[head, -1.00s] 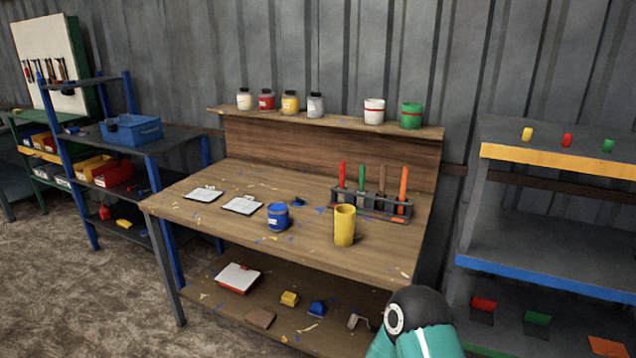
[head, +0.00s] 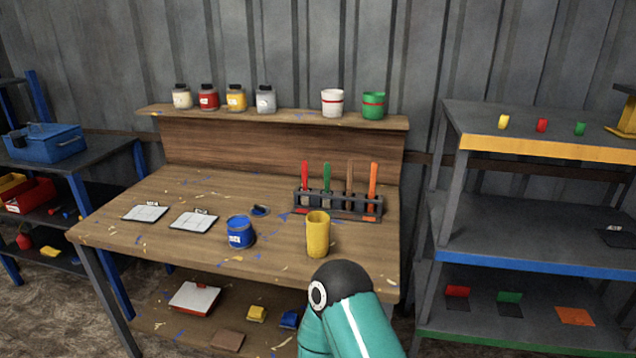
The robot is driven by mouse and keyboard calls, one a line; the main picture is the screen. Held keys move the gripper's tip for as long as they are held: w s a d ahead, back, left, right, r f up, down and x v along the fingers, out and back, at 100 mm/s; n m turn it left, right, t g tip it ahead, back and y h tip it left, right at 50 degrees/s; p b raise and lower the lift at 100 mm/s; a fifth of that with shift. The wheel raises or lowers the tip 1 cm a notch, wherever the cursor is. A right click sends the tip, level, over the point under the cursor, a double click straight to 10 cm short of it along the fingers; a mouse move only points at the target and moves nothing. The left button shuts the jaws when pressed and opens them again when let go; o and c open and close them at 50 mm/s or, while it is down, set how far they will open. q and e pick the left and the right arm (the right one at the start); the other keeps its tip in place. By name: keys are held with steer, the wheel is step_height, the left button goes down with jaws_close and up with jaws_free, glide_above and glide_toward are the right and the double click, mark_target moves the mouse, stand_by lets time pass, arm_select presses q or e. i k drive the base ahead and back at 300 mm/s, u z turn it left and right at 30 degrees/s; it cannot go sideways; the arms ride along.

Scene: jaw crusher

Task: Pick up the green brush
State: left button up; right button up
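The green brush (head: 327,177) stands upright in a dark rack (head: 340,205) at the back right of the wooden workbench (head: 180,248). Its handle points up, between a red brush (head: 305,175) on the left and a brown brush (head: 350,178) on the right. An orange brush (head: 372,184) stands at the rack's right end. The lower parts of the brushes are partly hidden by the rack. A teal and black link of my arm rises at the bottom centre. Neither gripper shows.
A yellow cup (head: 318,234) stands in front of the rack, with a blue can (head: 240,232) to its left. Two white cards (head: 193,221) lie further left. Jars and pots line the upper shelf (head: 290,117). A metal shelf unit (head: 540,152) stands at the right.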

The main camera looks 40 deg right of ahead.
mark_target(326, 203)
steer(key=z, duration=0.1)
steer(key=i, duration=0.5)
steer(key=z, duration=0.7)
